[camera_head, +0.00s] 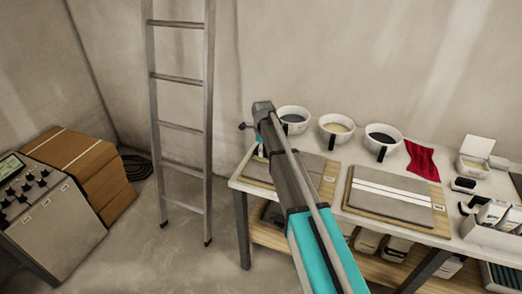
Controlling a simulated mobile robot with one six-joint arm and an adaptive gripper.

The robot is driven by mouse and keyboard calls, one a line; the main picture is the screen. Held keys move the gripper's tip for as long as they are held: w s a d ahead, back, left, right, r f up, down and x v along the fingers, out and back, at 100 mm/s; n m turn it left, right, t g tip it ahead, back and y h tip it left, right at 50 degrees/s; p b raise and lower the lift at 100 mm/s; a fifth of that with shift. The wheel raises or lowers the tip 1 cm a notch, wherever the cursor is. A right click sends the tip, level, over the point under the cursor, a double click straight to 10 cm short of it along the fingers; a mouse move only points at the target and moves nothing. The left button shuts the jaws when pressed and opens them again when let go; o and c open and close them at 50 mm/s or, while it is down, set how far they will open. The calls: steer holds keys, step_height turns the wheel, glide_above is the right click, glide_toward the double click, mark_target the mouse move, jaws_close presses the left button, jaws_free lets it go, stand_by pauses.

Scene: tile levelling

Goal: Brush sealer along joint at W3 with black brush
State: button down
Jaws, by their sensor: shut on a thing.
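My arm reaches up from the bottom to the dark wrist at its end, over the left end of the workbench (322,208). My gripper's jaws are hidden behind the arm, and what they hold cannot be made out. No black brush can be clearly picked out. A grey tiled board (395,193) with pale stripes across it lies on the bench. Another tiled board (310,168) lies to its left, partly behind my arm. Their small labels are too small to read, so I cannot tell which spot is W3.
Three white bowls, the left (292,121), the middle (336,123) and the right (383,137), stand along the back with black handle-like pieces. A red cloth (422,160) lies to their right. A ladder (179,125) leans on the wall. A control box (50,222) stands left.

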steer(key=shift+s+d, duration=0.1)
steer(key=shift+d, duration=0.1)
steer(key=shift+s+d, duration=0.25)
steer(key=shift+d, duration=0.6)
steer(key=shift+s+d, duration=0.1)
steer(key=shift+d, duration=0.05)
steer(key=shift+s+d, duration=0.4)
steer(key=shift+d, duration=0.3)
stand_by(0.4)
steer(key=shift+d, duration=0.1)
steer(key=shift+s+d, duration=0.35)
steer(key=shift+d, duration=0.55)
